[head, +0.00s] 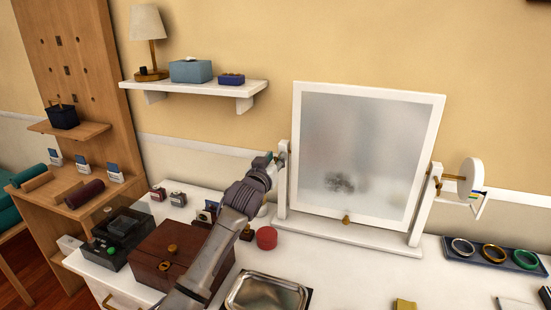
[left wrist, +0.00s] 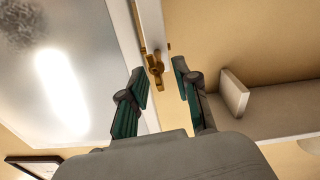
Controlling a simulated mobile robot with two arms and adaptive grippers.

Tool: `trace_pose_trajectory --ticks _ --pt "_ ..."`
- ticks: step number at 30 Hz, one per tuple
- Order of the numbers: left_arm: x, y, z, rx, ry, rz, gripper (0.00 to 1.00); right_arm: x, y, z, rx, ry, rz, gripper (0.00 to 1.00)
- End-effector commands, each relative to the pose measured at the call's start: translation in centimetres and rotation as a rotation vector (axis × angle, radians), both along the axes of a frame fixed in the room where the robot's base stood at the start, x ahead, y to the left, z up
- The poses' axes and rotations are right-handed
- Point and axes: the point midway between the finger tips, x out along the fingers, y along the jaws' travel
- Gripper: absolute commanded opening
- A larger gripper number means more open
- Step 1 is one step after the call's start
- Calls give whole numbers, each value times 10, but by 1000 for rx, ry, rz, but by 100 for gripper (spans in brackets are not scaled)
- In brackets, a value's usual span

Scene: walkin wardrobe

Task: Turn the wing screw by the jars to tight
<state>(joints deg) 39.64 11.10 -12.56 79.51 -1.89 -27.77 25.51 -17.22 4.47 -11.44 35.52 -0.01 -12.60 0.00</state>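The mirror (head: 360,160) stands in a white frame between two posts on the white dresser top. A brass wing screw (left wrist: 155,65) sits on the post at the mirror's left side; in the head view my gripper largely hides it. Several small jars (head: 178,199) stand on the dresser left of that post. My left gripper (head: 274,160) is raised beside the post at the screw's height. In the left wrist view its fingers (left wrist: 160,72) are open, with the wing screw just ahead of the gap between the tips. I cannot tell whether they touch. My right gripper is out of view.
A second brass knob (head: 437,178) is on the right post, near a white disc (head: 470,178). A wooden box (head: 168,255), a red round item (head: 266,238) and a mirrored tray (head: 265,294) lie around my arm. A wall shelf (head: 200,87) hangs above left.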

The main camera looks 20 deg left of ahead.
Motion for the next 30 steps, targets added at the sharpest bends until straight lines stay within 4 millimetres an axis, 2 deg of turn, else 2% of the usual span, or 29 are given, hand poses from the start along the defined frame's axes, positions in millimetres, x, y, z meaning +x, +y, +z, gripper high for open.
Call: trace_pose_trajectory --ticks 11,16,17,30 --pt "4 0 0 0 0 0 30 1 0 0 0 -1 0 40" --pt "4 -1 0 0 0 0 1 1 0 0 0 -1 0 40" --pt "4 -1 0 0 0 0 0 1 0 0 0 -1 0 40" --pt "4 -1 1 55 -1 -1 0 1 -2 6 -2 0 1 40"
